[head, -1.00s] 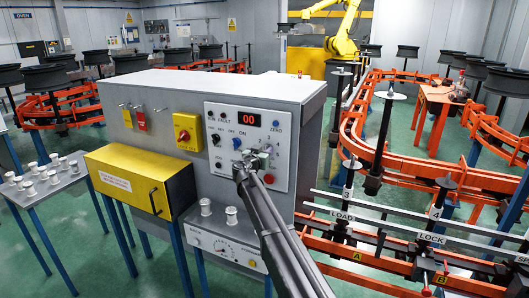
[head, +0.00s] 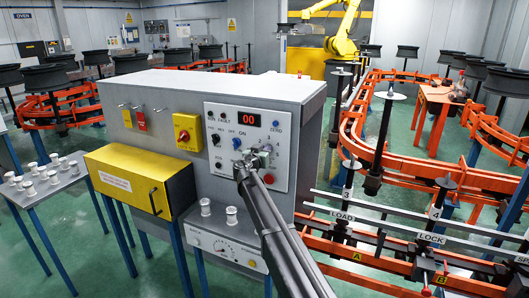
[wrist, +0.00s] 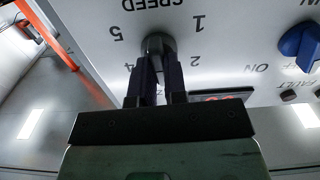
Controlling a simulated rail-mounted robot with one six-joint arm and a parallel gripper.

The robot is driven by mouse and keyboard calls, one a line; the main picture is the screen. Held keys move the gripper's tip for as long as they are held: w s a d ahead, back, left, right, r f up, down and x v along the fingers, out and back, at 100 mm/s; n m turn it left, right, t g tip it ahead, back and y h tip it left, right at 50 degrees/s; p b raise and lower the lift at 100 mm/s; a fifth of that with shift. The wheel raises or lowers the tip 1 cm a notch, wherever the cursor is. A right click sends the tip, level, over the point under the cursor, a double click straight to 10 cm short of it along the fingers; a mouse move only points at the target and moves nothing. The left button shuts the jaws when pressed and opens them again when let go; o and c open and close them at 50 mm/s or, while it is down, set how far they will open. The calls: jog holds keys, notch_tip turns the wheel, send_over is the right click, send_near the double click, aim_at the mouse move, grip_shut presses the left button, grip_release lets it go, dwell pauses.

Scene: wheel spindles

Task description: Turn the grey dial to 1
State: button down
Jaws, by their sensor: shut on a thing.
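The grey dial (wrist: 158,43) is in the wrist view, on a light panel beneath the upside-down word SPEED. The numbers 5, 4, 2 and 1 show around it. My gripper (wrist: 160,60) is shut on the dial, one dark finger on each side of it. The dial's pointer is hidden between the fingers, so its setting cannot be read. In the head view my gripper (head: 254,158) reaches the front of the grey control panel from below and mostly covers the dial.
A red knob on a yellow plate (head: 187,132) and a yellow box (head: 140,180) are to the left. Orange rails (head: 410,160) run at right.

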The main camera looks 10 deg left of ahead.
jog(key=n, duration=2.3)
jog(key=shift+a+f+b, duration=0.2)
jog(key=shift+f+b, duration=0.2)
jog(key=c, duration=1.2)
grip_release()
jog(key=shift+o, duration=0.2)
jog(key=v, duration=1)
jog(key=shift+s, duration=0.3)
